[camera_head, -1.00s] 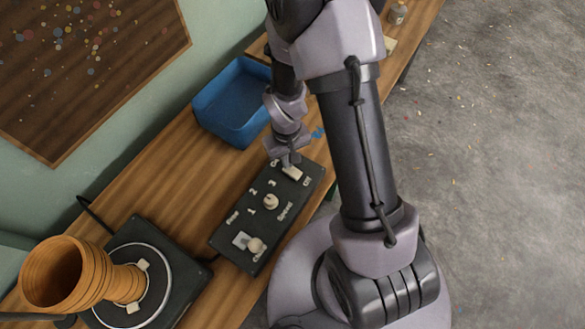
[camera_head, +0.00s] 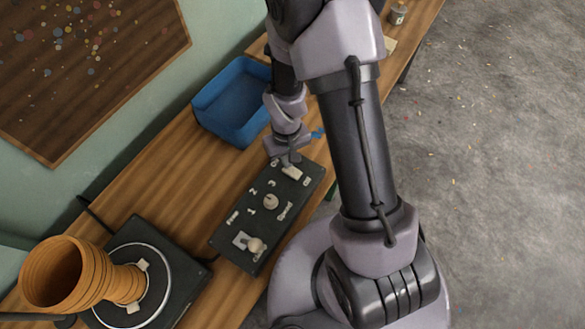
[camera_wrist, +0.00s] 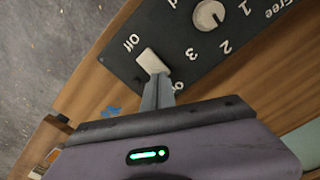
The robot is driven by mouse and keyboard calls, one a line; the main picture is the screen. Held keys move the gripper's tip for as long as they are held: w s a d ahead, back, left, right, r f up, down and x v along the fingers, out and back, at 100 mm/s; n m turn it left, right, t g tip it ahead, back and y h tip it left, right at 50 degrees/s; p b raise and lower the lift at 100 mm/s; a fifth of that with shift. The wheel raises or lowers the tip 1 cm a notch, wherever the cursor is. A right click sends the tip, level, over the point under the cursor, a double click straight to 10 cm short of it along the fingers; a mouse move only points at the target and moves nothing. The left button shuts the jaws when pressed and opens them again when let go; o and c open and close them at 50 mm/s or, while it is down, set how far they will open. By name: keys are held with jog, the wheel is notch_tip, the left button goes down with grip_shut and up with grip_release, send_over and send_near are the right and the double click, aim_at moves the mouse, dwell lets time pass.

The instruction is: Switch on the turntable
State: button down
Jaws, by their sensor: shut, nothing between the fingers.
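The turntable (camera_head: 187,286) is a dark square base with a round disc at lower left, holding a tilted orange-brown goblet drum (camera_head: 68,274). A cable links it to a black control box (camera_head: 235,222). The box has a pale rocker switch (camera_head: 291,172) between On and Off labels at its far end. In the wrist view the switch (camera_wrist: 151,61) shows beside "Off". My gripper (camera_head: 289,161) is shut and empty, its tips (camera_wrist: 158,80) at the switch's On side. I cannot tell whether they touch it. The gripper partly covers the On label.
The box also carries a speed knob (camera_head: 270,202) and a lever knob (camera_head: 256,245). A blue bin (camera_head: 232,100) stands behind my gripper on the wooden bench (camera_head: 160,185). A small jar (camera_head: 397,14) is at the far end. The floor to the right is open.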

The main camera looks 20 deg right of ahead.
jog(key=shift+f+b, duration=0.85)
jog(key=shift+f, duration=0.1)
dwell(0.5)
jog(key=shift+r, duration=0.1)
notch_tip(320, 180, up, 7)
jog(key=p, duration=0.5)
notch_tip(320, 180, up, 14)
jog(key=r+m+t, duration=0.1)
jog(key=m+t, duration=0.1)
jog(key=s+a+r+m+t+y, duration=0.1)
jog(key=s+a+r+t, duration=0.1)
jog(key=s+r, duration=0.4)
jog(key=s+a+r+m+t+y, duration=0.1)
jog(key=s+a+r+m, duration=0.1)
jog(key=s+r, duration=0.4)
notch_tip(320, 180, up, 4)
jog(key=shift+s+m+t, duration=0.3)
jog(key=shift+s+t, duration=0.1)
